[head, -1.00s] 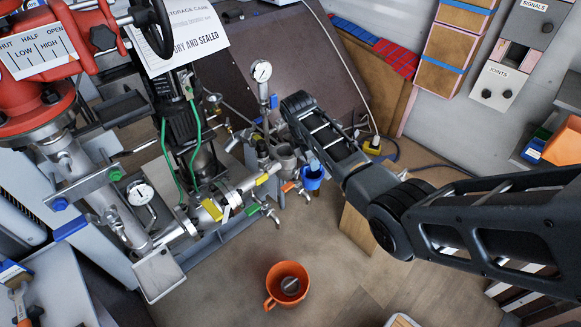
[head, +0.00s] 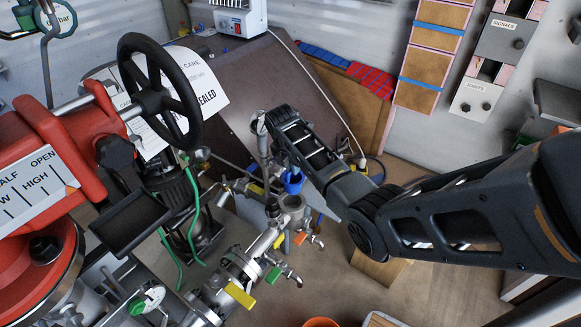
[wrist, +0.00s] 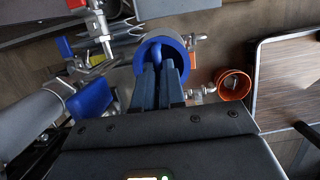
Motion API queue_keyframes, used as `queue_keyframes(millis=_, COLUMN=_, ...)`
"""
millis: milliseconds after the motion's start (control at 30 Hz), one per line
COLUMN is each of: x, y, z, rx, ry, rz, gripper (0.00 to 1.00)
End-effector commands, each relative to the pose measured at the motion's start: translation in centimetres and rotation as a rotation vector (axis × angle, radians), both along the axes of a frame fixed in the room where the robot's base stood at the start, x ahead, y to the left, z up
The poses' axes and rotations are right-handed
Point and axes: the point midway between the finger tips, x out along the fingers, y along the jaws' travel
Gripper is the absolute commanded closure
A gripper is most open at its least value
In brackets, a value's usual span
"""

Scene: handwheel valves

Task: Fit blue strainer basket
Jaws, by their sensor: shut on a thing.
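The blue strainer basket (head: 293,184) hangs from my gripper (head: 289,168) in the head view. My gripper is shut on it, and the arm partly covers the fingers there. In the wrist view the gripper fingers (wrist: 161,78) close on the basket's blue handle, and the round blue basket (wrist: 183,64) shows around the fingertips. A grey metal pot (head: 292,204), open at the top, stands on the pipework just below the basket in the head view. I cannot tell whether the basket's bottom is inside the pot's mouth or just above it.
A pressure gauge post (head: 262,140) stands close behind the pot. Yellow (head: 240,295), green and orange valve handles stick out around the pipes. An orange mug (wrist: 235,84) is on the floor. A black handwheel (head: 160,95) stands at left.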

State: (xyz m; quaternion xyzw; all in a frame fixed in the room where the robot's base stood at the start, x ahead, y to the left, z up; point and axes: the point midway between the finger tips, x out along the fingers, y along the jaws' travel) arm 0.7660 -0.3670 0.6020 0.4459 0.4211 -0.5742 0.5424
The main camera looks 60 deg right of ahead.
Motion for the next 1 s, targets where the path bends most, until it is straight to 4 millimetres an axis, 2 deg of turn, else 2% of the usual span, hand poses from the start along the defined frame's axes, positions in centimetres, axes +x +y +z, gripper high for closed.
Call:
queue_keyframes(millis=667, x=-0.1, y=0.0, z=0.3, rx=-0.002, ry=0.001, rz=0.0, gripper=1.0)
queue_keyframes(millis=700, x=-0.1, y=0.0, z=-0.5, rx=-0.002, ry=0.001, rz=0.0, gripper=1.0)
queue_keyframes(millis=1000, x=-0.1, y=-0.1, z=-3.1, rx=-0.002, ry=0.001, rz=0.0, gripper=1.0)
